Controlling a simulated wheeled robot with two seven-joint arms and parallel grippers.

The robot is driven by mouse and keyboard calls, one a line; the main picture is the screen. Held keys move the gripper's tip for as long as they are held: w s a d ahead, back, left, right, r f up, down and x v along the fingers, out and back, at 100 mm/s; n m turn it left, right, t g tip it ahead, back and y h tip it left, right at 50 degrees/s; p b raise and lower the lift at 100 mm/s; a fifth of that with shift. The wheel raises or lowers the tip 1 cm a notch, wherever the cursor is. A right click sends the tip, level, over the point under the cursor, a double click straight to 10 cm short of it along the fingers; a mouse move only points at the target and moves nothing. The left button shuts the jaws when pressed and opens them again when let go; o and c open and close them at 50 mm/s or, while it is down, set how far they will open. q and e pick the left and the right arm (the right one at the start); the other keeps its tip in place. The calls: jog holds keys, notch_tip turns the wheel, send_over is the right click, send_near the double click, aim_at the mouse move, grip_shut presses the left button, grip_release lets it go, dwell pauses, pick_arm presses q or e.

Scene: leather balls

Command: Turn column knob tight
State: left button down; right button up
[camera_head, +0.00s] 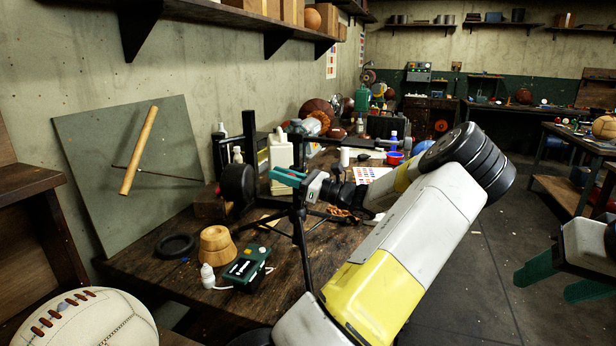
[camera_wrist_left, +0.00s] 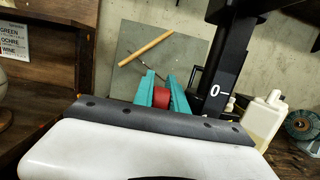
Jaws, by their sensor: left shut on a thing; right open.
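My left gripper (camera_head: 288,176) reaches over the workbench with its teal fingers pointing left toward a dark stand. In the left wrist view the teal fingers (camera_wrist_left: 162,93) are shut on a red round knob (camera_wrist_left: 161,98), one finger on each side. A black column (camera_wrist_left: 222,88) marked with a white "0" and a line rises just right of the fingers. In the head view a black post (camera_head: 249,138) stands behind the gripper; the knob is hidden there. My right gripper (camera_head: 560,282) is open and empty above the floor at the right.
The workbench (camera_head: 140,268) holds a black ring (camera_head: 176,246), a wooden cone (camera_head: 216,245), a green box (camera_head: 246,267) and a pale jug (camera_head: 280,160). A black tripod (camera_head: 300,225) stands close below the left gripper. A pale leather ball (camera_head: 90,320) lies at the front left.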

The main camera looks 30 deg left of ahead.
pick_arm(q)
jog(key=shift+d+r+y, duration=0.2)
jog(key=shift+r+y, duration=0.05)
jog(key=shift+y, duration=0.95)
jog(key=shift+d+r+y, duration=0.15)
jog(key=shift+r+y, duration=0.1)
jog(key=shift+y, duration=0.95)
jog(key=c, duration=1.6)
grip_release()
jog(key=shift+d, duration=0.1)
